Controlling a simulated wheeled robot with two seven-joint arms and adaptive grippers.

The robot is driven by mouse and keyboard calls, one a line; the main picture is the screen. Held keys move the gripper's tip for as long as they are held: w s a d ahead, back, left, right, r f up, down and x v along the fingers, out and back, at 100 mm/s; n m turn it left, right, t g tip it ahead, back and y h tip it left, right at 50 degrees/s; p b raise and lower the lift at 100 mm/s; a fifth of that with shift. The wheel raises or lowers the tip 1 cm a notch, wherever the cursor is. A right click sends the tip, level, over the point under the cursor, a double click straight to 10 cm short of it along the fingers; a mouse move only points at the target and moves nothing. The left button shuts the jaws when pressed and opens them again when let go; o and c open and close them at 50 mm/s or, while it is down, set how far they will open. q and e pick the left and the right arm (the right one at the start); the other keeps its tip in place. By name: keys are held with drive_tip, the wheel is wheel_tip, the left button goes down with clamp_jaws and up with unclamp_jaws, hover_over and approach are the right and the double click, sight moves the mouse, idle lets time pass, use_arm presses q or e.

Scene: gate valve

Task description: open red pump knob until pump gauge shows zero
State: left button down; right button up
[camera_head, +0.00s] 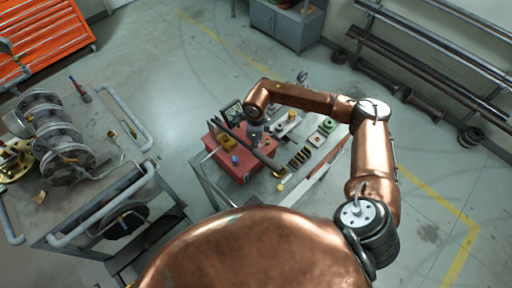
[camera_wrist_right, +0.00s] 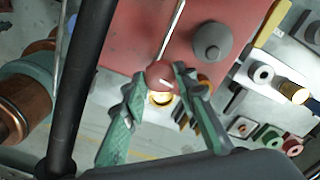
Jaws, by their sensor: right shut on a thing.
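The red pump (camera_head: 228,158) is a red box on a cart in the head view, with a dark lever bar across it. In the right wrist view its red top (camera_wrist_right: 130,30) fills the upper part. The small red knob (camera_wrist_right: 158,74) sits at the box's edge, above a brass fitting (camera_wrist_right: 161,98). My right gripper (camera_wrist_right: 165,76) has its green-padded fingers on either side of the knob, closed on it. In the head view my right arm reaches over the pump and its fingers are hard to make out. My left gripper is not in view.
The cart top (camera_head: 212,178) also carries small blocks and cylinders right of the pump. A dark bar (camera_wrist_right: 88,70) passes close to the left of my fingers in the wrist view. A second cart with a large valve (camera_head: 62,140) stands at left. Open floor lies behind.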

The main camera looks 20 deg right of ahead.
drive_tip(key=shift+n+b, duration=1.15)
drive_tip(key=shift+n, duration=0.25)
drive_tip(key=o, duration=1.2)
drive_tip(key=shift+c, duration=0.2)
drive_tip(key=shift+r, duration=0.1)
wheel_tip(320, 180, up, 12)
